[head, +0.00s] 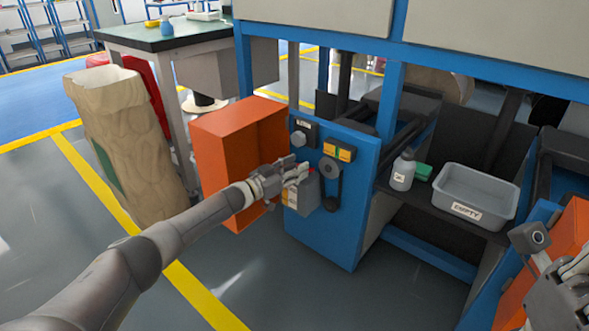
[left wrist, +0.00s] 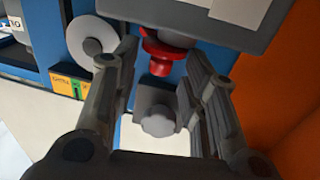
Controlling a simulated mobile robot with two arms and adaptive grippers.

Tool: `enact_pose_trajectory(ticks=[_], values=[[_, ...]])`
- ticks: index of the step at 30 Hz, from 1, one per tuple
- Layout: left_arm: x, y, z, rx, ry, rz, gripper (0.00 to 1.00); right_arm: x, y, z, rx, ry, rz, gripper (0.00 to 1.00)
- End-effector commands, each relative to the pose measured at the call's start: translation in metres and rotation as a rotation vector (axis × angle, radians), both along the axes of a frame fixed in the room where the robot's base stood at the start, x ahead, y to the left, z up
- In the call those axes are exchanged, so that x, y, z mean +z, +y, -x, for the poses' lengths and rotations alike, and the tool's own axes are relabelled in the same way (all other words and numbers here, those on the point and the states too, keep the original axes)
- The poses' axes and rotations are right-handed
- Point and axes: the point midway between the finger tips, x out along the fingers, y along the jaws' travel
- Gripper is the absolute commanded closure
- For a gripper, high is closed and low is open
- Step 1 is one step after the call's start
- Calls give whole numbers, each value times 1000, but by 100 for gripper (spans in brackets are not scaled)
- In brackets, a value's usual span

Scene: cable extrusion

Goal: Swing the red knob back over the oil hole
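The red knob (left wrist: 161,52) shows in the left wrist view, against the underside edge of a grey box (left wrist: 225,22) as pictured. My left gripper (head: 297,168) is open, with one finger on each side of the knob's place in that view. Whether a finger touches the knob I cannot tell. In the head view the gripper is at the grey box (head: 308,193) on the front of the blue machine panel (head: 325,238), and hides the knob. I cannot make out the oil hole. My right gripper (head: 568,290) is only partly in view at the lower right.
A grey round knob (left wrist: 158,122) sits near the red one. A bottle (head: 402,172) and a grey tray (head: 478,195) stand on the shelf at right. The floor in front is clear.

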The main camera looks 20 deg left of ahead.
Motion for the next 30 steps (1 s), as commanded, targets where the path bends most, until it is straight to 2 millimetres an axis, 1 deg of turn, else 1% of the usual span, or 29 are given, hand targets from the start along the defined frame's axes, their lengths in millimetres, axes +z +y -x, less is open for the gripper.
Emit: enact_pose_trajectory(ticks=[6, 11, 17, 30], values=[[-1, 0, 1, -1, 1, 0, 60, -1, -1, 0, -1, 2, -3, 100], [-2, 5, 9, 0, 1, 0, 60, -1, -1, 0, -1, 1, -2, 100], [-2, 14, 27, -1, 1, -2, 60, -1, 0, 0, 0, 1, -1, 100], [-1, 45, 84, -1, 2, -1, 60, 0, 0, 0, 0, 0, -1, 100]])
